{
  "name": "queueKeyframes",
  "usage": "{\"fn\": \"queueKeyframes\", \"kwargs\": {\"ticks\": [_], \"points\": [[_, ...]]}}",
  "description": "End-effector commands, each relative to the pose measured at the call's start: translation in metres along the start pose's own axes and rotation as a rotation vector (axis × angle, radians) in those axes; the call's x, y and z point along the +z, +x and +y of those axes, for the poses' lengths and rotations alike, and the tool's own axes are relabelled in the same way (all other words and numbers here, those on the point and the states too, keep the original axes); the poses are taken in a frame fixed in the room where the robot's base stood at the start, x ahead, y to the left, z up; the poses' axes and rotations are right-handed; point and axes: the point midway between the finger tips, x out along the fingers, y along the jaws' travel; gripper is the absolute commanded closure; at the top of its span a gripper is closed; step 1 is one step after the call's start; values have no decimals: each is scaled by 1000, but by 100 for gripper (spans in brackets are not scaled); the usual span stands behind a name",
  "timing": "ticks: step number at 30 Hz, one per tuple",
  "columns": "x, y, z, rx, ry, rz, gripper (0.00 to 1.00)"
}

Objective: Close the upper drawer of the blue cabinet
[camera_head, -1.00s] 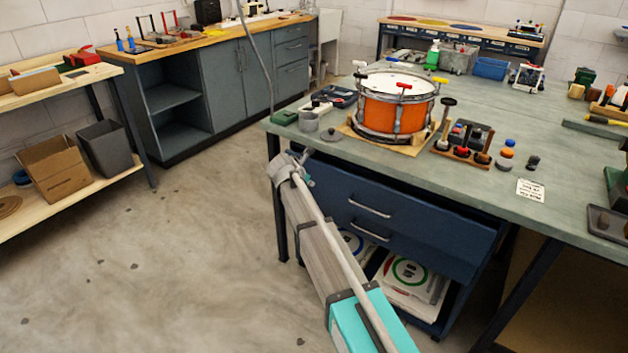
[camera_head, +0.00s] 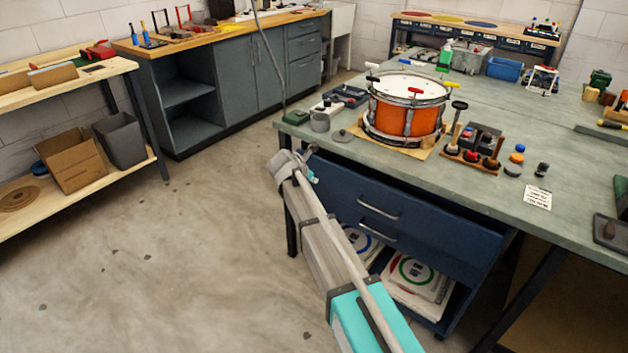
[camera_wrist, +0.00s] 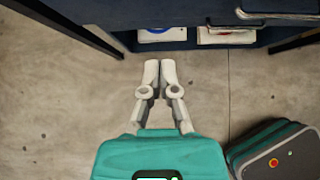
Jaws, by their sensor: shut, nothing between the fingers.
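The blue cabinet (camera_head: 462,268) stands under the green-topped bench. Its upper drawer (camera_head: 430,215) has a silver bar handle (camera_head: 380,207) and appears pulled out a little, with a dark gap under the bench top. A second handle (camera_head: 377,231) sits just below. In the wrist view the upper handle (camera_wrist: 280,15) is at the top right. My gripper (camera_wrist: 161,70) is shut and empty, over bare floor, in front of the cabinet and left of the handle, apart from it. In the head view my arm hides the cabinet's left part, and the fingers cannot be made out.
An orange drum (camera_head: 408,105) and small tools stand on the bench top (camera_head: 350,165). An open shelf of white packs (camera_head: 418,280) lies below the drawers. A bench leg (camera_head: 290,232) stands left of the cabinet. The floor (camera_head: 190,270) to the left is clear.

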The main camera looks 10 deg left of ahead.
Motion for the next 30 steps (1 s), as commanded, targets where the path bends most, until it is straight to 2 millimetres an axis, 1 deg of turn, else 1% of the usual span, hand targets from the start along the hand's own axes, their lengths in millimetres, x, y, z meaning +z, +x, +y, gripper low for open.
{"fn": "queueKeyframes", "kwargs": {"ticks": [5, 11, 18, 30], "points": [[-3, 3, -1, -3, 1, -14, 100], [-12, 13, -6, -16, 2, -80, 100], [-27, 28, -15, -38, 7, -226, 100], [-52, 40, -24, -41, 10, -496, 100]]}}
